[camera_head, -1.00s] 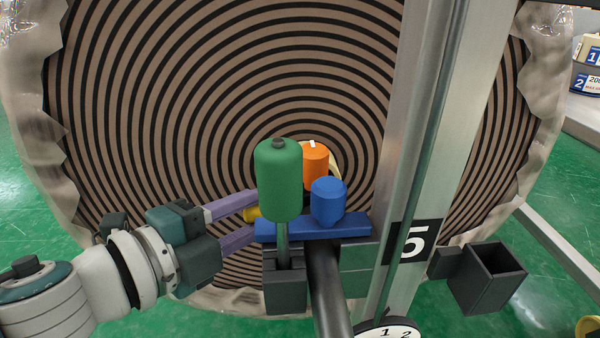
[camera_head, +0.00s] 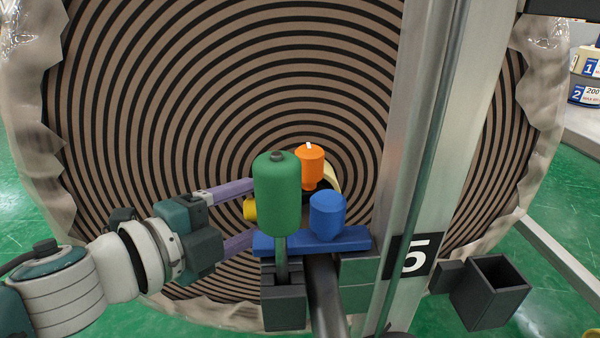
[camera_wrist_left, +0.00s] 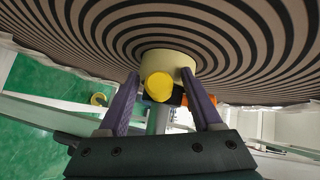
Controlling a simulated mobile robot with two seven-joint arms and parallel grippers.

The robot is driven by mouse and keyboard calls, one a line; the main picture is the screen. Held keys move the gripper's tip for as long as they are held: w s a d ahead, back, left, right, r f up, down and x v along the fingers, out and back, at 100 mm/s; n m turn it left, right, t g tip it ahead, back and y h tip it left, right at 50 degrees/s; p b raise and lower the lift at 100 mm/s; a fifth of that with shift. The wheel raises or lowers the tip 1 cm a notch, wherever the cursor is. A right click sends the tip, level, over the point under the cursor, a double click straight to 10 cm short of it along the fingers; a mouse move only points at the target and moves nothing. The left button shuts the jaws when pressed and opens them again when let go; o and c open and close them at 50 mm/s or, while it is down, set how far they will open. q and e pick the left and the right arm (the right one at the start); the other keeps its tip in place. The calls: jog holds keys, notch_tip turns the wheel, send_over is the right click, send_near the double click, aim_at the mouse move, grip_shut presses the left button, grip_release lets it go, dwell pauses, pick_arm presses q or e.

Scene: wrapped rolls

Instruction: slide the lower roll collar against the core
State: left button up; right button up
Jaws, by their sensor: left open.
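The cream collar (camera_wrist_left: 170,62) sits at the centre of the striped roll face (camera_wrist_left: 85,45) in the left wrist view, with a yellow knob (camera_wrist_left: 158,87) on its near side. In the head view only part of the collar (camera_head: 332,172) shows behind the orange knob (camera_head: 310,168); the yellow knob (camera_head: 249,209) also shows. My left gripper (camera_head: 251,210) is open, its purple fingers on either side of the yellow knob and apart from it. In the wrist view the fingertips (camera_wrist_left: 160,74) flank the collar; contact is unclear. Any gap between collar and core is hidden. My right gripper is not in view.
A green handle (camera_head: 277,195) and a blue knob (camera_head: 327,215) stand at a blue bar (camera_head: 340,240) in front of the roll. A metal post (camera_head: 425,150) with a 5 label rises to the right. A dark open holder (camera_head: 490,291) is beside it.

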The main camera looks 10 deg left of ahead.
pick_arm(q)
jog(key=shift+s, duration=0.1)
jog(key=shift+s+a+r, duration=0.15)
jog(key=shift+s+a, duration=0.05)
jog(key=shift+s, duration=0.1)
jog(key=p+v, duration=0.2)
jog(key=v, duration=0.7)
